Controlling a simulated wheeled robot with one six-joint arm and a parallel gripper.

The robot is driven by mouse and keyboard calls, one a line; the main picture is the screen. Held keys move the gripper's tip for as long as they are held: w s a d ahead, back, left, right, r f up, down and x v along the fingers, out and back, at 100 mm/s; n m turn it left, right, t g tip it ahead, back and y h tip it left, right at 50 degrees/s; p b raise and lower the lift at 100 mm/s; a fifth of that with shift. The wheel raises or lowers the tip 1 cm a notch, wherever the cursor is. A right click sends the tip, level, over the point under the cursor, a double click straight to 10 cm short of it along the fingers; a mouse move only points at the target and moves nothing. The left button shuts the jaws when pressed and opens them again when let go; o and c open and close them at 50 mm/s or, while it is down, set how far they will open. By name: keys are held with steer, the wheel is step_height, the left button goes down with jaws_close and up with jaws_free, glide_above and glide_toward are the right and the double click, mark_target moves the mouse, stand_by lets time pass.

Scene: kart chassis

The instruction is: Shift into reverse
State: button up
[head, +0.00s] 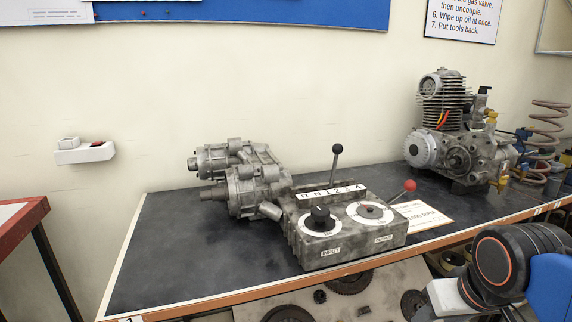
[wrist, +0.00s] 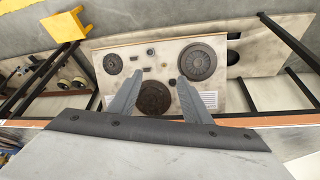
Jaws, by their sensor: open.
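The gearbox unit (head: 240,180) stands on the dark bench top, with a grey control box (head: 345,240) at its front. A plate marked R N 1 2 3 4 (head: 331,193) runs along the box's top. The shift lever with a black knob (head: 336,149) rises behind this plate. Its foot looks near 1 or 2, but I cannot tell the exact slot. A second lever with a red knob (head: 410,186) leans right beside the output dial (head: 370,214). My gripper (wrist: 159,78) is open and empty in the wrist view, away from the levers. The head view shows only my arm.
The input dial (head: 320,222) has a black knob. An engine (head: 453,135) and a coil spring (head: 547,125) stand at the right. A sheet (head: 424,216) lies beside the box. The bench top's left part is clear. Gears on a board (wrist: 118,50) are below.

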steer(key=shift+s+f, duration=0.5)
steer(key=shift+f, duration=0.25)
steer(key=shift+c, duration=0.9)
steer(key=shift+f, duration=0.1)
steer(key=c, duration=0.5)
steer(key=w+r+y, duration=0.1)
steer(key=w+r, duration=0.5)
steer(key=w+a+r+y, duration=0.1)
steer(key=w+r, duration=0.5)
steer(key=r, duration=0.1)
steer(key=w+a+r, duration=0.1)
steer(key=w+r, duration=0.6)
steer(key=shift+r+g+y, duration=0.2)
steer(key=shift+g+y, duration=0.2)
jaws_close()
steer(key=w+d+r+n+y, duration=0.1)
steer(key=w+r+y, duration=0.1)
steer(key=w+r, duration=0.6)
steer(key=w+d+r+n+y, duration=0.1)
steer(key=w+r, duration=0.4)
steer(key=w, duration=0.6)
steer(key=w+a+f, duration=0.2)
steer(key=a+f, duration=0.6)
steer(key=a, duration=0.1)
steer(key=shift+w+a, duration=0.15)
steer(key=shift+w, duration=0.05)
